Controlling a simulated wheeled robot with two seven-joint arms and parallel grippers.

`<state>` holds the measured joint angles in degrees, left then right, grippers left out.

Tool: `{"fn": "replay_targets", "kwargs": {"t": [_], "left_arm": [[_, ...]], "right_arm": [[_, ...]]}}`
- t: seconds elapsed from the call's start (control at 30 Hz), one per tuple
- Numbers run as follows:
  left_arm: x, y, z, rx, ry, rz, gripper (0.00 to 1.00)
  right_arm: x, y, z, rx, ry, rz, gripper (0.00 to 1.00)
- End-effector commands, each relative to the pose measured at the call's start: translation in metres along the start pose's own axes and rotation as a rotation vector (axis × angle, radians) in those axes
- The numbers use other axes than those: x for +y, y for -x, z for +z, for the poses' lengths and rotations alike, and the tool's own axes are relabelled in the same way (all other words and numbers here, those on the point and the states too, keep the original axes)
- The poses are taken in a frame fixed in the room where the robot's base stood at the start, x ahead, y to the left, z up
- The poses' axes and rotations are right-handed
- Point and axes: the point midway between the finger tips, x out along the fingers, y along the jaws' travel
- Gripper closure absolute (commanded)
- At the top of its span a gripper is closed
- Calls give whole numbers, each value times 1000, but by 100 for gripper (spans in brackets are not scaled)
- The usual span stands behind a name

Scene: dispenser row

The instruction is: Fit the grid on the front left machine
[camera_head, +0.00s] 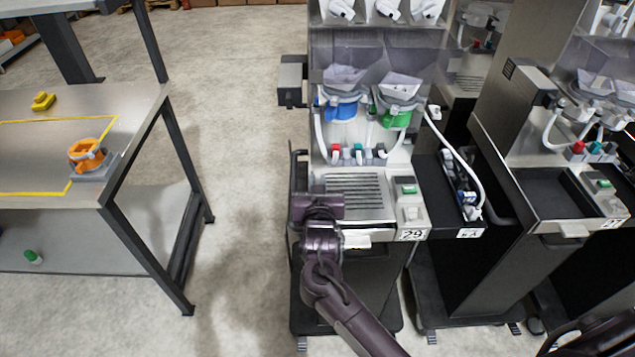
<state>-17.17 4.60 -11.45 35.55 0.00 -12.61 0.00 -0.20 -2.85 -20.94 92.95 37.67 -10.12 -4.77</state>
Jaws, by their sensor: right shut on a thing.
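The front left machine (413,235), labelled 29, stands at the centre of the head view. The grid (365,193), a grey plate with dark slots, is over its front tray area and looks about level. I cannot tell whether it is fully seated or slightly raised. My right gripper (322,207) is at the grid's left front corner and is shut on the grid; its fingertips and the grid's left edge are partly hidden by the gripper body. My left gripper is not in view.
Blue (341,109) and green (396,117) containers sit above the tray, with hoses around them. Another machine (560,207) stands at the right with a dark, gridless tray. A workbench (130,100) with an orange part (86,153) is at the left. Floor between is clear.

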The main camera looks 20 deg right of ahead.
Motion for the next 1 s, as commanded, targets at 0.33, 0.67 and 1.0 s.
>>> {"fn": "replay_targets", "kwargs": {"t": [0.33, 0.67, 1.0], "left_arm": [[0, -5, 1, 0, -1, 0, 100], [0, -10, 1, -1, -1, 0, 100], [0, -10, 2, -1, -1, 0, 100]], "right_arm": [[0, -1, 6, 1, 0, 0, 100], [0, -2, 15, 1, 0, 0, 100], [0, -2, 15, 1, 0, 0, 64]]}}
